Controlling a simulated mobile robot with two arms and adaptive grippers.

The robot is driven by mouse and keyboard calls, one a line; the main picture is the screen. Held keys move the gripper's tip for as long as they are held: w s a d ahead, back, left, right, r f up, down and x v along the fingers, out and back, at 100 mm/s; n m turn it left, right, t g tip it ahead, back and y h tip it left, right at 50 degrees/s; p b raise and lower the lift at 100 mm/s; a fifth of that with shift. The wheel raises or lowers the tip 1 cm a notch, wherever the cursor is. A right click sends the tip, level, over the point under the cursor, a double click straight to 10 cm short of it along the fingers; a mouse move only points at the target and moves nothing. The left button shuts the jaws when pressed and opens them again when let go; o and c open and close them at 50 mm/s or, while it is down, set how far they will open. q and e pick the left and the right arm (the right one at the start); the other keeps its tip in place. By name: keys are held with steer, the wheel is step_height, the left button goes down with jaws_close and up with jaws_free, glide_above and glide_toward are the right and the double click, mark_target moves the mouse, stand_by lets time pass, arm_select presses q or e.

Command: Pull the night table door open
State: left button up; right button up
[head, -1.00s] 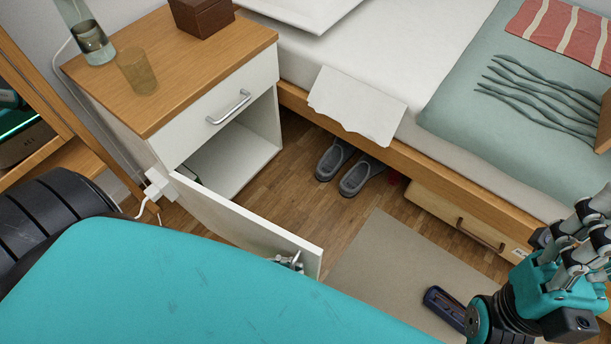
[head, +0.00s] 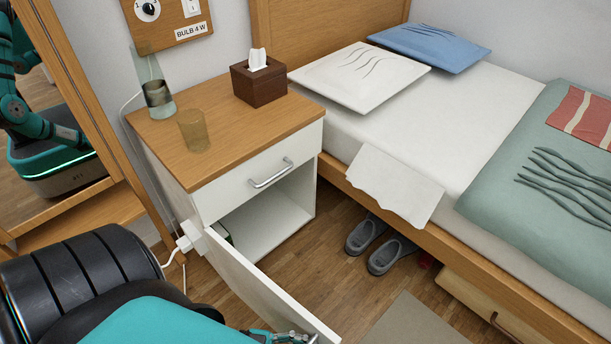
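The night table (head: 238,148) has a wooden top, a white drawer with a metal handle, and an open compartment below. Its white door (head: 262,288) stands swung wide open, hinged at the left side and reaching out toward the bottom of the view. A small part of my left gripper (head: 288,337) shows at the bottom edge, close to the door's free end. My teal arm covers much around it, and its fingers are mostly cut off. I cannot tell whether it touches the door. My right gripper is out of view.
A tissue box (head: 259,82), an amber glass (head: 194,131) and a glass vessel (head: 158,98) stand on the table top. The bed (head: 430,130) is to the right, with grey slippers (head: 381,245) on the floor beside it. A mirror (head: 60,110) stands left.

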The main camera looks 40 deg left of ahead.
arm_select(q)
steer(key=v, duration=1.2)
stand_by(0.3)
